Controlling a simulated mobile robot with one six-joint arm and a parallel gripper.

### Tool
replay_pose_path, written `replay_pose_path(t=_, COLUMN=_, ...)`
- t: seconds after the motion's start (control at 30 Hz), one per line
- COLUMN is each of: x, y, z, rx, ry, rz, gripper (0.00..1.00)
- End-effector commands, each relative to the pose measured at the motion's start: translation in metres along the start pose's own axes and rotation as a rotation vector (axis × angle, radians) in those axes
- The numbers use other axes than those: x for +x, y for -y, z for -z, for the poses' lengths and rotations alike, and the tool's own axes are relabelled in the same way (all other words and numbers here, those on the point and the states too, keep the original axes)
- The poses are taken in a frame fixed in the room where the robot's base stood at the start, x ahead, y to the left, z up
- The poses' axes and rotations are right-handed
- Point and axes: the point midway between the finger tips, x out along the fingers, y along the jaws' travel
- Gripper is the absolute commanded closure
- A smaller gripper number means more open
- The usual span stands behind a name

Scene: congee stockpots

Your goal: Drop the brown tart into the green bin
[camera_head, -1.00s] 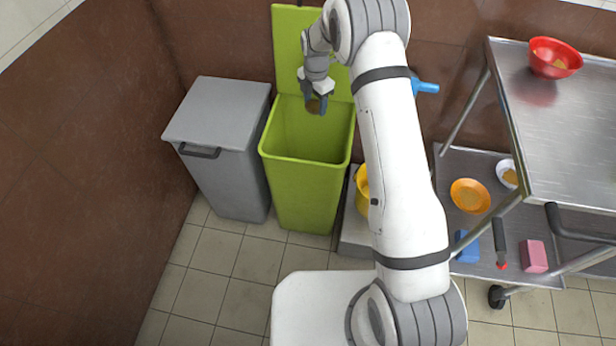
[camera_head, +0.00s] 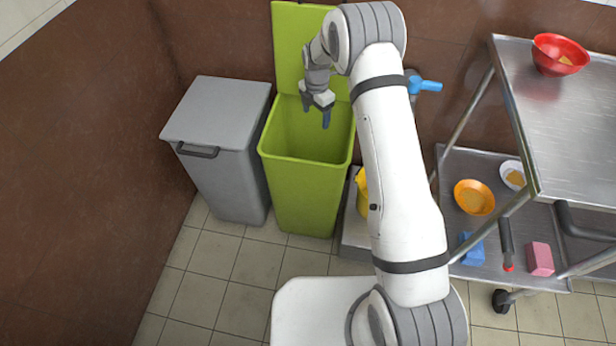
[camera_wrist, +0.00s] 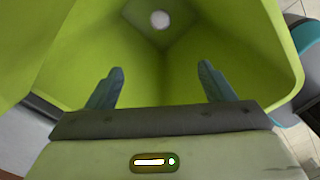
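The green bin (camera_head: 305,190) stands on the floor with its lid raised against the wall; its inside fills much of the wrist view (camera_wrist: 255,60). My gripper (camera_head: 316,115) is over the bin's mouth. In the wrist view its two blue-grey fingers (camera_wrist: 160,72) are spread wide with nothing between them. A small pale round thing (camera_wrist: 160,20) shows deep inside the bin in the wrist view; I cannot tell for sure that it is the brown tart. No tart shows elsewhere.
A grey lidded bin (camera_head: 217,135) stands directly left of the green one. To the right are a yellow container (camera_head: 362,190), partly behind my arm, and a metal cart (camera_head: 570,130) with a red bowl (camera_head: 560,54) on top and an orange bowl (camera_head: 474,197) below.

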Motion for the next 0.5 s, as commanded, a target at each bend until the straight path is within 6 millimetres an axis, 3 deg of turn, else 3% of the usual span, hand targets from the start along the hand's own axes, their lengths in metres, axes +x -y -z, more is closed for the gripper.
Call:
replay_pose_path(t=0.3, x=-0.003, y=0.000, z=0.000, rx=0.001, ry=0.000, rz=0.000, gripper=0.20)
replay_pose_path(t=0.5, x=-0.031, y=-0.001, z=-0.001, rx=0.000, ry=0.002, rz=-0.003, gripper=0.20)
